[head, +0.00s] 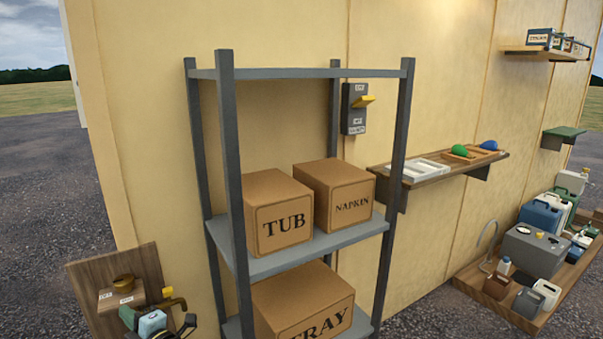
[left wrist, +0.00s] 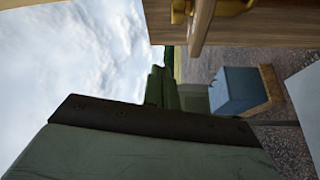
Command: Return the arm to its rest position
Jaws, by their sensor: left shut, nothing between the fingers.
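My left gripper (head: 176,312) shows small at the bottom left of the head view, in front of the wooden board and left of the shelf rack. Its fingers are shut with nothing between them. Part of it overlaps the board's lower edge and is hard to make out. In the left wrist view a large grey-green part with a dark strip fills the lower left; the fingertips do not show clearly there. My right gripper is in neither view.
A grey rack (head: 229,170) holds cartons marked TUB (head: 278,215), NAPKIN (head: 340,195) and TRAY (head: 300,305). The wooden board (head: 150,262) carries a brass piece (head: 123,283). A wall shelf (head: 420,180) and a floor tray of containers (head: 512,318) stand right.

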